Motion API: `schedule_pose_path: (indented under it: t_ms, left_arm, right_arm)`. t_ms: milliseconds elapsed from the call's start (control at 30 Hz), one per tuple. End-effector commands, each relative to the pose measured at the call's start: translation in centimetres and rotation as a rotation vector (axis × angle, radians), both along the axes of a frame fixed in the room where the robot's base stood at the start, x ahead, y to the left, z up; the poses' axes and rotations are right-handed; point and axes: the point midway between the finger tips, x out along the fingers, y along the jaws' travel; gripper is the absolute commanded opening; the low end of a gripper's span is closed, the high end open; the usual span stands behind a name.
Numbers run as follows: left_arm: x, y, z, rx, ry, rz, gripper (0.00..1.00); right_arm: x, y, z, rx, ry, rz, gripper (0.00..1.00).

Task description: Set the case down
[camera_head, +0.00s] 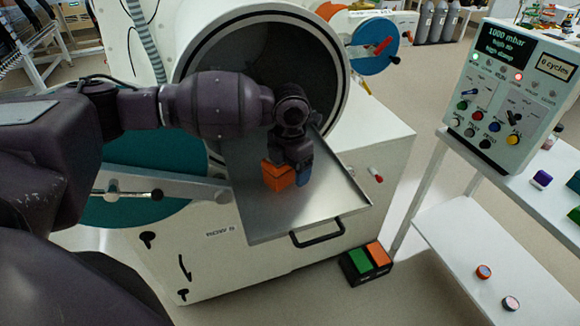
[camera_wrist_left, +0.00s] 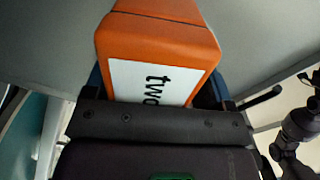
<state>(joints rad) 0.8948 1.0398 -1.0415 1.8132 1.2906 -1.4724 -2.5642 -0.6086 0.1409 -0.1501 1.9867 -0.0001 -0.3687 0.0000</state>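The case is an orange box (camera_head: 276,178) over the left part of the metal tray (camera_head: 325,205) that sticks out of the round chamber opening. In the left wrist view the case (camera_wrist_left: 160,40) shows a white label reading "two". My left gripper (camera_head: 288,174) points down and has its blue fingers on both sides of the case, close against it. The fingers hide part of the case's sides. I cannot tell whether the case's underside touches the tray. My right gripper is not in view in the head view.
The tray has a raised rim and a black front handle (camera_head: 317,233); its middle and right are bare. The round chamber opening (camera_head: 270,70) lies behind. A control panel (camera_head: 510,95) stands above a white shelf at right. A green and orange pedal (camera_head: 366,262) is on the floor.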

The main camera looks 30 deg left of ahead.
Motion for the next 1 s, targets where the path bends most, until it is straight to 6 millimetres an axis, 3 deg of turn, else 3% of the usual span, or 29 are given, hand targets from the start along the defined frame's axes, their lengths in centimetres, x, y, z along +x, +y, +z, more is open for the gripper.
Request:
schedule_pose_path:
  t_ms: [300,467,1000]
  left_arm:
    - [0.0,0.0,0.1,0.0,0.0,-0.001,0.8]
    - [0.0,0.0,1.2,-0.001,-0.001,-0.001,0.8]
    - [0.0,0.0,10.6,-0.001,-0.002,0.0,0.8]
  right_arm:
    - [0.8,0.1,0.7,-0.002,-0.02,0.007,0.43]
    - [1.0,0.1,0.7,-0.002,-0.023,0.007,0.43]
    - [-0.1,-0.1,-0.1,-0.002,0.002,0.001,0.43]
